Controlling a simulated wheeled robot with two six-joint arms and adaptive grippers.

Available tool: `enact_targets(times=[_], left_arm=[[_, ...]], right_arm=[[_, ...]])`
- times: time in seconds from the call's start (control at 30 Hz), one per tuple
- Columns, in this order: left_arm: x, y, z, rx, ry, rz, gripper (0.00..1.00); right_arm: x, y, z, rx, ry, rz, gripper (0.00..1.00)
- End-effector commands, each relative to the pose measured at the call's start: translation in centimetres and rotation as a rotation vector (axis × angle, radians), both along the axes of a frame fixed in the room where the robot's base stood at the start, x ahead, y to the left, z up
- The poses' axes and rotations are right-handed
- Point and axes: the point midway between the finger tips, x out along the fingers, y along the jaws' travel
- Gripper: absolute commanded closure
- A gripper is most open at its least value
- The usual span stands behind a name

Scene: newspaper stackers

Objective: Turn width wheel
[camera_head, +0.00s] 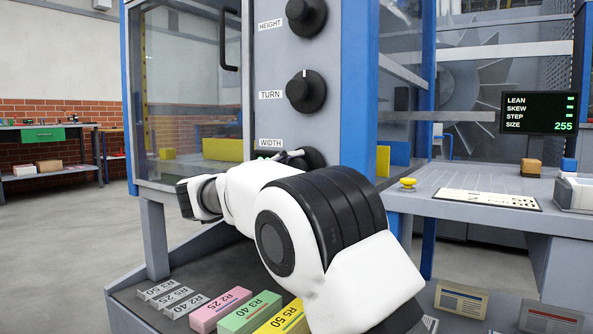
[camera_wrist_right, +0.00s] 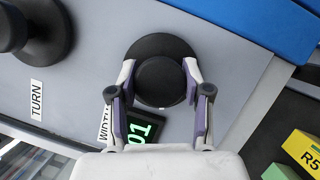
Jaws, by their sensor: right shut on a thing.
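The black round width wheel (camera_wrist_right: 162,45) is on the grey panel beside the WIDTH label (camera_wrist_right: 104,124). My right gripper (camera_wrist_right: 159,70) has one finger on each side of the wheel's knob and is shut on it. A small display (camera_wrist_right: 142,128) with green digits sits beside the wheel, partly hidden by the gripper; the end reads 01. My left gripper is not in view.
The turn knob (camera_head: 306,92) and height knob (camera_head: 306,15) are above on the same panel. A screen (camera_head: 539,113) at right reads SIZE 255. Coloured blocks, including a pink one (camera_head: 220,308), lie on the low shelf. A side table (camera_head: 470,180) stands at right.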

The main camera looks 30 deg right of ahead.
Motion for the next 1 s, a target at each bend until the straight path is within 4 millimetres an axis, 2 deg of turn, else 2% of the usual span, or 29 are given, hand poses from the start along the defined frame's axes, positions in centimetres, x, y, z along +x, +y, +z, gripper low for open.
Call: enact_targets(times=[0.57, 0.6, 0.63, 0.67, 1.0], left_arm=[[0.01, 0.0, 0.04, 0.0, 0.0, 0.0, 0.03], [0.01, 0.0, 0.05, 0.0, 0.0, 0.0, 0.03], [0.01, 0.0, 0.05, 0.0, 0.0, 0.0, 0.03], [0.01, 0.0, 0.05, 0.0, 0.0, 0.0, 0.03], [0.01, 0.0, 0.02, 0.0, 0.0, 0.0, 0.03]], right_arm=[[0.1, 0.0, 0.26, 0.012, -0.036, 0.003, 0.86], [0.1, 0.0, 0.26, 0.012, -0.036, 0.003, 0.41], [0.1, 0.0, 0.26, 0.012, -0.036, 0.003, 0.3], [0.09, 0.0, 0.25, 0.012, -0.036, 0.003, 0.26], [0.07, 0.32, 0.13, 0.012, -0.034, 0.002, 0.26]])
